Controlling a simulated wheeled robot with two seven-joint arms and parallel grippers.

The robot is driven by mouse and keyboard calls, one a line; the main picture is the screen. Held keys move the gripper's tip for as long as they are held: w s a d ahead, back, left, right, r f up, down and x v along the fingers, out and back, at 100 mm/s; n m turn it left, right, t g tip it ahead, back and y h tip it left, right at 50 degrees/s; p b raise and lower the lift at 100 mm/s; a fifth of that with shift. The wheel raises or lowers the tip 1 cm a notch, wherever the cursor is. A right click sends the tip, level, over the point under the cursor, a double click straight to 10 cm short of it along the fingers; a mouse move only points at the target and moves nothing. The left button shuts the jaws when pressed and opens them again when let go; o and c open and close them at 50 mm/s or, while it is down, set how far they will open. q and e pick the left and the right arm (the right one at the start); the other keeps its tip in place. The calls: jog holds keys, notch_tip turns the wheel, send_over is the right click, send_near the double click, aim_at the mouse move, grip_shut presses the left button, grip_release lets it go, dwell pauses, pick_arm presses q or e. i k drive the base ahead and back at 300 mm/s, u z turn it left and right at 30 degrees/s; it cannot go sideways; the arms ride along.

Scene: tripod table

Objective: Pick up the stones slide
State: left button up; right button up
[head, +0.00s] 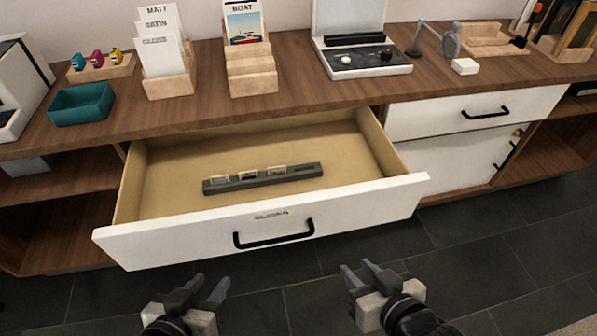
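A dark rack (235,187) lies in the open drawer and holds three small pale-framed slides: a left slide (219,178), a middle slide (249,174) and a right slide (277,171). Their pictures are too small to tell which one shows stones. The rack's right end is empty. My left gripper (209,284) is open and empty, in front of and below the drawer front. My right gripper (358,268) is open and empty, also in front of the drawer, right of the handle. Both are apart from the rack.
The white-fronted drawer (370,208) is pulled out, with a black handle (274,236) and a blurred label. On the wooden counter (215,106) stand a teal tray (82,104), card holders (252,80) and a light box (361,68). The drawer floor around the rack is clear.

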aim_at(277, 170)
jog(key=z, duration=0.05)
jog(key=k, duration=0.7)
jog(key=u, duration=0.75)
jog(key=i, duration=1)
